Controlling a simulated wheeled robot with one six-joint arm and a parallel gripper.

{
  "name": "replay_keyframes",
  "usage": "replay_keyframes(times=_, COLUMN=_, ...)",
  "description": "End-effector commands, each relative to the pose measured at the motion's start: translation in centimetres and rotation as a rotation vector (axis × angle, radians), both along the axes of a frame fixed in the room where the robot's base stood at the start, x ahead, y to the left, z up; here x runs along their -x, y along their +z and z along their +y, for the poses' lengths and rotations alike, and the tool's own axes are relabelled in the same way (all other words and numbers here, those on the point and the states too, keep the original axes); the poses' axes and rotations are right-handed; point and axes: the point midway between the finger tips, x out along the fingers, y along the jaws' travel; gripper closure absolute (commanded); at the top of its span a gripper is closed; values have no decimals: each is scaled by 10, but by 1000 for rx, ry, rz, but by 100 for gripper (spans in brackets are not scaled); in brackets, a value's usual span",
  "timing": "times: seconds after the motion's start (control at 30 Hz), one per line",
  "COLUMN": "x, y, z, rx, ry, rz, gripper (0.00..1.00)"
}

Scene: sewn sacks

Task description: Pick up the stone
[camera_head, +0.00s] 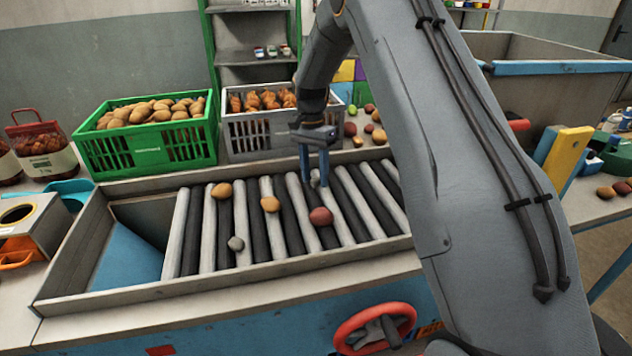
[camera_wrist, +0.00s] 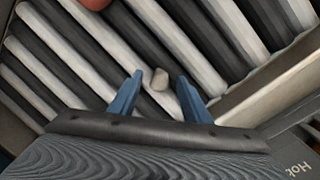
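A small grey stone (camera_wrist: 159,79) lies on the rollers, between the two blue fingertips of my gripper (camera_wrist: 157,92) in the wrist view. The fingers are apart, and a gap shows between the stone and each of them. In the head view my gripper (camera_head: 314,182) points down at the far part of the roller bed, with the stone (camera_head: 315,174) partly hidden between its fingers. A second grey stone (camera_head: 236,243) lies nearer the front of the rollers, to the left.
The roller bed (camera_head: 188,232) also holds a red potato (camera_head: 321,216) and two tan potatoes (camera_head: 270,204). A green crate of potatoes (camera_head: 150,149) and a grey crate (camera_head: 250,139) stand behind. The bed's raised rim (camera_head: 230,281) surrounds the rollers.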

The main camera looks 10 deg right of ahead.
Motion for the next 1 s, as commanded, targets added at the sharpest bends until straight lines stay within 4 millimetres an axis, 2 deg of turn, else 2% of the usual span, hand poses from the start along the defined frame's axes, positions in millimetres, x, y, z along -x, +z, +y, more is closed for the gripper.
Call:
replay_keyframes(times=0.03, x=0, y=0, z=0, rx=0, ry=0, rz=0, gripper=65)
replay_keyframes(times=0.23, x=0, y=0, z=0, rx=0, ry=1, rz=0, gripper=99)
replay_keyframes(times=0.57, x=-1, y=7, z=0, rx=0, ry=1, rz=-4, gripper=100)
replay_keyframes(times=0.67, x=-2, y=20, z=0, rx=0, ry=1, rz=-4, gripper=100)
replay_keyframes(times=1.0, x=-1, y=82, z=0, rx=0, ry=1, rz=-3, gripper=100)
